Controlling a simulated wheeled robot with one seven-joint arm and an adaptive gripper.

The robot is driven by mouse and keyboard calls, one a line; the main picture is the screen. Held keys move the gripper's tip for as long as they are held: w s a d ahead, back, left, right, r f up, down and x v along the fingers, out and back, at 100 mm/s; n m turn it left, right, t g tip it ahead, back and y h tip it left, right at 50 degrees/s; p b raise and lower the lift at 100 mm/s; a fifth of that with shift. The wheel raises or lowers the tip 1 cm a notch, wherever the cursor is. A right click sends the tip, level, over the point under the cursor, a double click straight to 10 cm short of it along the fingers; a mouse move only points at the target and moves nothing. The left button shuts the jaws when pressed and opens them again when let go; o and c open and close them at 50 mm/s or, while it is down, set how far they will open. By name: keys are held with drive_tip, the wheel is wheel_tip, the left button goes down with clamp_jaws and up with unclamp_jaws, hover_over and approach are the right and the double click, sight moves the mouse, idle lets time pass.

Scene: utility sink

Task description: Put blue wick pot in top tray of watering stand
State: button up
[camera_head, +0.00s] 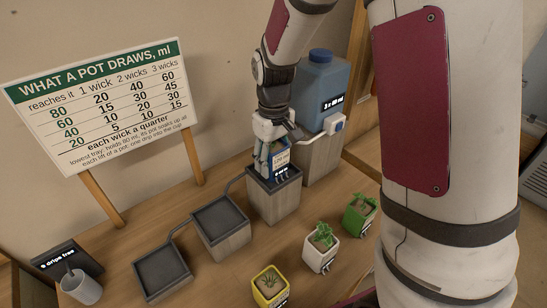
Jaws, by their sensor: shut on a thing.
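The pot is upright, at or just above the top tray (291,183) of the watering stand. I cannot tell whether its base rests on the tray floor. The gripper and wrist hide part of the pot. The stand steps down to the left, with a middle tray (220,218) and a lowest tray (161,271), both dark and empty. Thin tubes join the trays.
A blue jug (320,85) stands on a block behind the top tray. White (319,255), green (358,220) and yellow (270,289) potted plants stand in front. A grey cup (82,288) and dark sign (66,259) are lower left. A chart board (100,105) stands behind.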

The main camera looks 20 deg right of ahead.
drive_tip(key=o, duration=1.3)
drive_tip(key=shift+o, duration=0.2)
wheel_tip(320, 180, up, 12)
drive_tip(key=shift+f+b, duration=0.25)
drive_tip(key=shift+b, duration=0.2)
drive_tip(key=shift+s+r, duration=0.2)
drive_tip(key=shift+r, duration=0.45)
drive_tip(key=s+r+m+t, duration=0.1)
drive_tip(key=s+r+t, duration=0.1)
drive_tip(key=s, duration=0.8)
drive_tip(key=s+r+m+t, duration=0.2)
drive_tip(key=s+r+t, duration=0.1)
drive_tip(key=s, duration=0.7)
drive_tip(key=shift+r+m, duration=0.3)
drive_tip(key=shift+r, duration=0.2)
drive_tip(key=shift+s, duration=0.1)
